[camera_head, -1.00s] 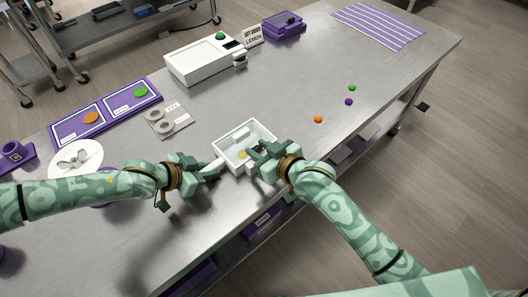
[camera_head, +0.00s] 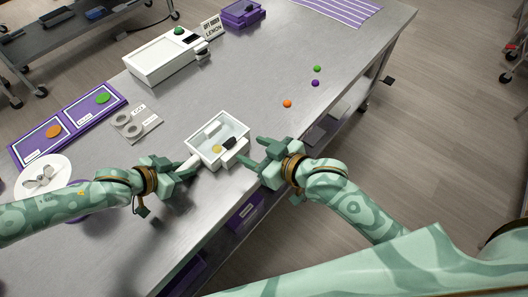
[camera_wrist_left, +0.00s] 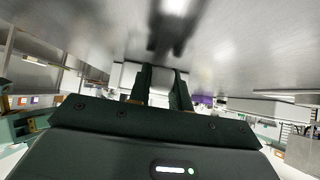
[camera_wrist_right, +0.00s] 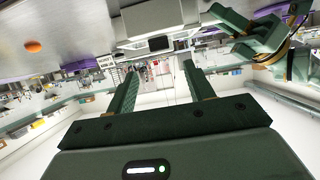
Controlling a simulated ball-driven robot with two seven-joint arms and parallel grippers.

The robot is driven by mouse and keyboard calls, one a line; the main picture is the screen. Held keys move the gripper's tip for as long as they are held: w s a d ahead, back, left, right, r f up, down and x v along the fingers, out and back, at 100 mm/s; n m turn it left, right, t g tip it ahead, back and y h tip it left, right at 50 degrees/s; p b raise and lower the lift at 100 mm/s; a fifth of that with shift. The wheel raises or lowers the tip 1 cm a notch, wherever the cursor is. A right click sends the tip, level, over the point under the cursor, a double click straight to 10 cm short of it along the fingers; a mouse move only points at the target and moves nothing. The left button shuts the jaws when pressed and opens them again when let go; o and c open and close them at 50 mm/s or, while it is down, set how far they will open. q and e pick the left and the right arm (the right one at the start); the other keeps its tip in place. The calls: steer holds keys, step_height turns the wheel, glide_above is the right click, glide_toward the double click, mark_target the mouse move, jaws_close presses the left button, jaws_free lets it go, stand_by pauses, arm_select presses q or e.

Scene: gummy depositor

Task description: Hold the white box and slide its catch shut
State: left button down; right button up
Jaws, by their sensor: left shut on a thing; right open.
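The white box (camera_head: 206,157) is an open-topped tray near the table's front edge in the head view. Its white handle (camera_head: 190,163) sticks out to the left. My left gripper (camera_head: 186,168) is shut on that handle; white also shows between its fingers in the left wrist view (camera_wrist_left: 160,88). A white block (camera_head: 236,151) with a black piece (camera_head: 229,142) sits at the box's near right wall. I cannot tell whether this catch is shut. A small yellow thing (camera_head: 216,149) lies inside. My right gripper (camera_head: 257,153) is open and empty, just right of the box, apart from it.
A white machine (camera_head: 160,60) with a green knob stands behind. Orange (camera_head: 287,103), purple (camera_head: 315,83) and green (camera_head: 317,69) balls lie right. Table between is clear.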

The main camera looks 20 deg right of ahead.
arm_select(q)
steer(key=shift+f, duration=0.1)
arm_select(e)
steer(key=v, duration=0.3)
steer(key=shift+s+d, duration=0.1)
steer(key=shift+d, duration=0.05)
arm_select(q)
steer(key=c, duration=1.2)
jaws_free()
steer(key=shift+a, duration=0.1)
steer(key=v, duration=1.2)
